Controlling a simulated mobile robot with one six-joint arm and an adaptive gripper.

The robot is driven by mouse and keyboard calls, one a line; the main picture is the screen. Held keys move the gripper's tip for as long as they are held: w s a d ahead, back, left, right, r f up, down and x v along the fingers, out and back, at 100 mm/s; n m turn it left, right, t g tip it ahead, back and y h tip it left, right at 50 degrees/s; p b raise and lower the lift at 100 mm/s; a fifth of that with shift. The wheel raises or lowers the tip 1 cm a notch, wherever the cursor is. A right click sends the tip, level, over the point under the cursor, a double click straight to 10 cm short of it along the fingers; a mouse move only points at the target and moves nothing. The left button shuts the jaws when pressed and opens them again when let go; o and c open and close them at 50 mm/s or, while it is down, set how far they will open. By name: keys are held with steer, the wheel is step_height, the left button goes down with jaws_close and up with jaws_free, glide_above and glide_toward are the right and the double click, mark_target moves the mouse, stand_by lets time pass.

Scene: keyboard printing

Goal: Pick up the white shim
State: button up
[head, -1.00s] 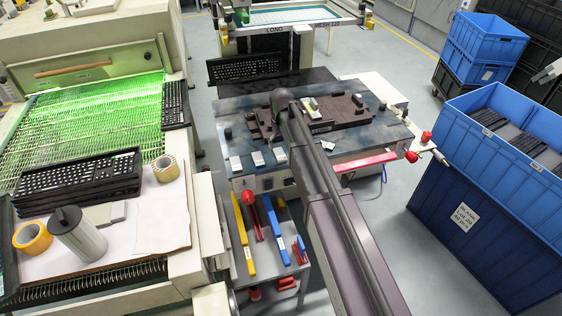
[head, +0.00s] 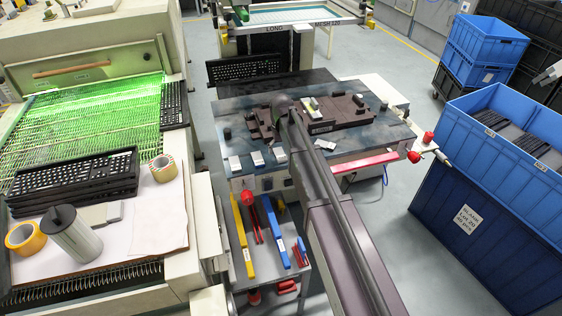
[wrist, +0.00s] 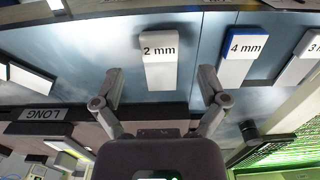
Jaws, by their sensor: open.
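The white shim, marked 2 mm (wrist: 160,72), is a small all-white block lying on the blue-grey table top in the wrist view. In the head view it is the rightmost of the small white blocks at the table's front edge (head: 280,155), just left of my arm. My gripper (wrist: 160,80) is open, with one finger on each side of the shim's near end in the picture. Clear gaps show between fingers and shim, and the height between them is hard to tell. In the head view my arm hides the gripper.
A 4 mm shim with a blue edge (wrist: 239,56) and a 3 mm shim (wrist: 302,60) lie to the right in the wrist view. A dark brown fixture (head: 345,112) stands behind on the table. Blue crates (head: 480,215) stand at the right, a green-lit machine (head: 95,120) at the left.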

steer(key=shift+f+b, duration=0.9)
steer(key=shift+f, duration=0.35)
steer(key=c, duration=1)
